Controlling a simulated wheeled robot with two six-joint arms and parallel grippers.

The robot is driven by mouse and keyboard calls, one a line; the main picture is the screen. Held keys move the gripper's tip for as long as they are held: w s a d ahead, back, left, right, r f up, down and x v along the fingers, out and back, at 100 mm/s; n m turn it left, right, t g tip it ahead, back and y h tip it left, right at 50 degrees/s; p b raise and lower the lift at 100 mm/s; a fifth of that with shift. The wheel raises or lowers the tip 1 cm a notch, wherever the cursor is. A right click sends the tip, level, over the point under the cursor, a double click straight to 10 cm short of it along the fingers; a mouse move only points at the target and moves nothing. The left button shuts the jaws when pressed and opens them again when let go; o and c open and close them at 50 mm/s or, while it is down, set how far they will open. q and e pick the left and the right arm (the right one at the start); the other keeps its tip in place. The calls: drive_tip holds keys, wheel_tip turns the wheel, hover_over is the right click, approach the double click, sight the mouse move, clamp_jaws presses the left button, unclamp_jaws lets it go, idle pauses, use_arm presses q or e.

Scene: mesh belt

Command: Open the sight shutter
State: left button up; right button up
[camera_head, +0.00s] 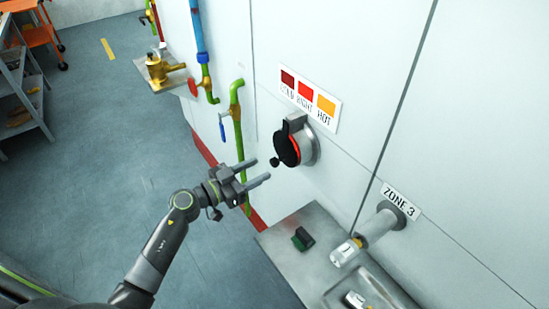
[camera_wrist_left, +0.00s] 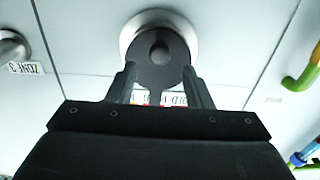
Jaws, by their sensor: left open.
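The sight shutter (camera_head: 287,149) is a round black disc over a grey round port on the pale wall, with a red-orange glow along its right edge. A small black knob (camera_head: 275,162) stands out from the disc. My left gripper (camera_head: 262,169) is open and empty, its fingertips just short of the knob and pointing at the wall. In the left wrist view the shutter (camera_wrist_left: 158,73) lies ahead, its knob (camera_wrist_left: 160,52) between and beyond the two fingertips (camera_wrist_left: 159,68). I see no contact. My right gripper is not in view.
Green and blue pipes (camera_head: 238,125) run down the wall to the left. A metal bench (camera_head: 285,242) with a dark green block (camera_head: 303,239) stands below, beside a ZONE 3 tube (camera_head: 378,227).

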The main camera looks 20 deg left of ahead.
sight(272, 163)
use_arm(q)
drive_tip(key=x, duration=0.6)
drive_tip(key=shift+w+d, duration=0.15)
drive_tip(key=shift+w, duration=0.05)
clamp_jaws()
